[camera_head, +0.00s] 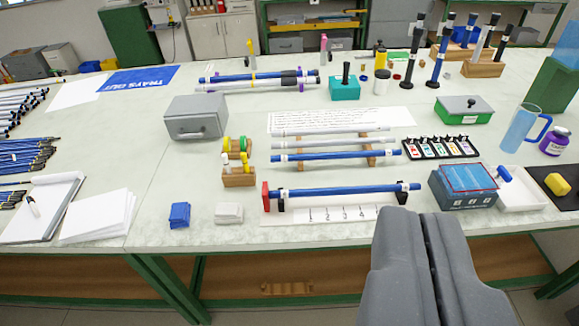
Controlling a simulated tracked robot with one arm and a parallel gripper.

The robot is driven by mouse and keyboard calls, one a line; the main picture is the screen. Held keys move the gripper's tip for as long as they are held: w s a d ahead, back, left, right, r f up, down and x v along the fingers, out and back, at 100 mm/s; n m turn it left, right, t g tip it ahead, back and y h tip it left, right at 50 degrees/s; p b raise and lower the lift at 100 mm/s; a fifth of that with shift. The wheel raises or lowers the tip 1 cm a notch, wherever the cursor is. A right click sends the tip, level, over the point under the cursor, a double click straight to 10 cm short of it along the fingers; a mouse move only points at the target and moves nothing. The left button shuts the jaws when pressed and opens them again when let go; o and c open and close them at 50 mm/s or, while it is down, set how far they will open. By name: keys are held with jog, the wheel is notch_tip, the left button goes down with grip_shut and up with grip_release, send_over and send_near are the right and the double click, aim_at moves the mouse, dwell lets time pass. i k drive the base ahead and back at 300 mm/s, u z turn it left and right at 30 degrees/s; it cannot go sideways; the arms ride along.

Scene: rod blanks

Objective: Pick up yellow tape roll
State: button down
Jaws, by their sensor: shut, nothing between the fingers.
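The lower part of the yellow roll is hard to make out at this size. My gripper (428,216) shows large at the lower right, at the bench's front edge. Its two grey fingers are together with nothing between them. It is well to the right of the roll and nearer the camera, apart from it.
A blue rod (340,190) lies on a stand right of the holder, with more rods behind. A grey metal box (195,117) stands behind left. Blue cloths (180,215) and a white block (228,213) lie in front. A blue-grey box (463,187) sits near my gripper.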

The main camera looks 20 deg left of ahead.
aim_at(227, 143)
jog(key=u, duration=0.05)
jog(key=k, duration=0.65)
jog(key=u, duration=0.45)
jog(key=i, duration=0.75)
jog(key=u, duration=0.6)
jog(key=i, duration=1.3)
jog(key=z, duration=0.5)
jog(key=i, duration=0.55)
jog(key=z, duration=0.45)
